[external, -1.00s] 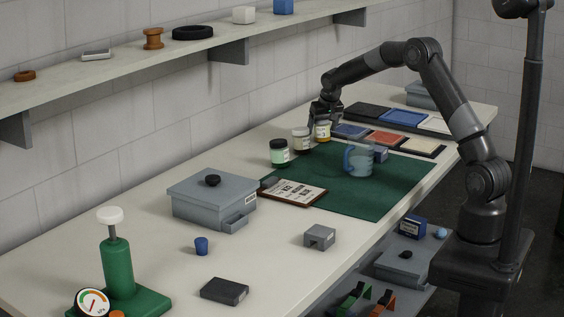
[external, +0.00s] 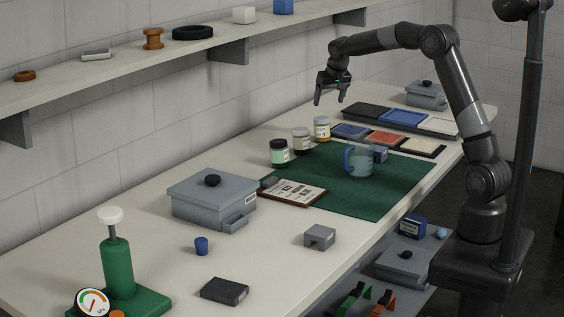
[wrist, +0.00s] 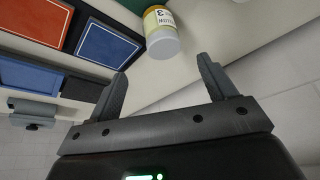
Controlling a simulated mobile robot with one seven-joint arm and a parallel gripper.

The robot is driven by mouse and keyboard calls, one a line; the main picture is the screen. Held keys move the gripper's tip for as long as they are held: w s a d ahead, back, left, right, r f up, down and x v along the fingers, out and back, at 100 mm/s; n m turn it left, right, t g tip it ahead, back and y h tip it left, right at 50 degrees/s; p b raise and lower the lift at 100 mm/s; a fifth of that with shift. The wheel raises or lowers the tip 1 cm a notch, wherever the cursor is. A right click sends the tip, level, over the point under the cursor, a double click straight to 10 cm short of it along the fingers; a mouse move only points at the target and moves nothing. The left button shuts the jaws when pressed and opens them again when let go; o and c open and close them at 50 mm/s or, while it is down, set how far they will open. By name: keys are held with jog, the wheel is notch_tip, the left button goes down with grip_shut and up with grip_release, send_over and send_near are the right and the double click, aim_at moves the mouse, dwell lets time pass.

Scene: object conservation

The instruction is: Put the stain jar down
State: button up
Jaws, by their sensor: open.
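Three jars stand in a row at the back edge of the green mat (external: 390,198): a green jar (external: 279,153), a brown jar (external: 301,140) and a yellow-labelled jar (external: 322,129). Which one is the stain jar I cannot tell for certain. The yellow-labelled jar stands upright on the table and also shows in the wrist view (wrist: 161,35), with a "3" on its label. My gripper (external: 329,101) is open and empty, above the yellow-labelled jar and apart from it. In the wrist view its two fingers (wrist: 163,88) are spread wide with nothing between them.
Colored trays (external: 388,138) lie right of the jars. A grey lidded box (external: 205,197) is further left. The wall shelf (external: 110,66) runs above the table's back.

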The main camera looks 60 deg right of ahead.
jog(key=s+a+r+n, duration=0.1)
jog(key=s+a+r, duration=0.2)
jog(key=s+a, duration=0.3)
jog(key=s+a+r+n+t+y, duration=0.1)
jog(key=s+a+r, duration=0.2)
jog(key=s, duration=0.4)
jog(key=s+a+r+n, duration=0.1)
jog(key=s+a+r, duration=0.35)
jog(key=s, duration=0.25)
jog(key=s+a+f+n, duration=0.1)
jog(key=s+a+f, duration=0.2)
jog(key=s, duration=0.7)
jog(key=s+a+f+n+y, duration=0.1)
jog(key=s+a, duration=0.4)
jog(key=s, duration=0.6)
notch_tip(320, 180, down, 2)
jog(key=shift+f+n+t+y, duration=0.1)
jog(key=shift+n+t+y, duration=0.25)
jog(key=shift+n, duration=0.45)
